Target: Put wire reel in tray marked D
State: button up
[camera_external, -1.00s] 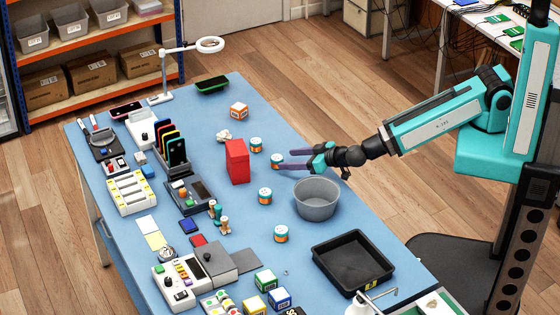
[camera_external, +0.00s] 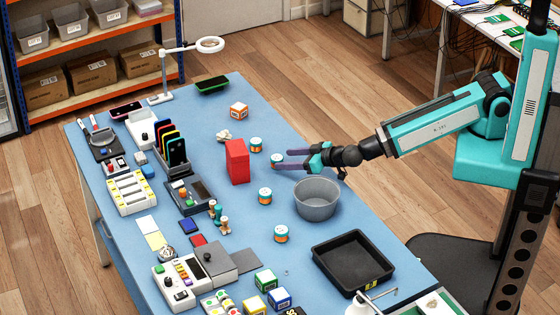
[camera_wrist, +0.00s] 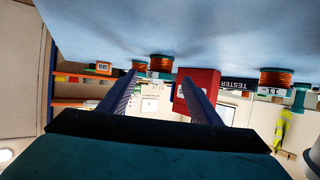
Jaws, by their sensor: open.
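Several wire reels with orange windings and pale tops stand on the blue table. One reel (camera_external: 277,160) is at the fingertips of my gripper (camera_external: 284,159), which is open, level and low over the table. Other reels are behind it (camera_external: 256,145), nearer the front (camera_external: 265,196) and further right (camera_external: 281,233). In the wrist view, which is upside down, a reel (camera_wrist: 160,63) shows between the open fingers of my gripper (camera_wrist: 158,77). The black tray (camera_external: 330,247) is at the table's right side. It has a small yellow label, whose letter I cannot read.
A grey round bin (camera_external: 316,203) stands just in front of my gripper, close to the arm. A red box (camera_external: 237,161) stands left of the reels and also shows in the wrist view (camera_wrist: 200,80). A ring lamp (camera_external: 209,45) is at the back. Testers and other parts fill the left side.

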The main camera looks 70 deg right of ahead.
aim_at(282, 159)
jog(key=shift+b+x, duration=0.9)
jog(key=shift+x, duration=0.55)
jog(key=shift+w+p, duration=0.25)
jog(key=shift+p, duration=0.1)
jog(key=shift+p+x, duration=0.4)
jog(key=shift+x, duration=0.5)
jog(key=shift+f, duration=0.15)
jog(key=c, duration=1.2)
jog(key=shift+r+b, duration=1.15)
jog(key=shift+r, duration=3.85)
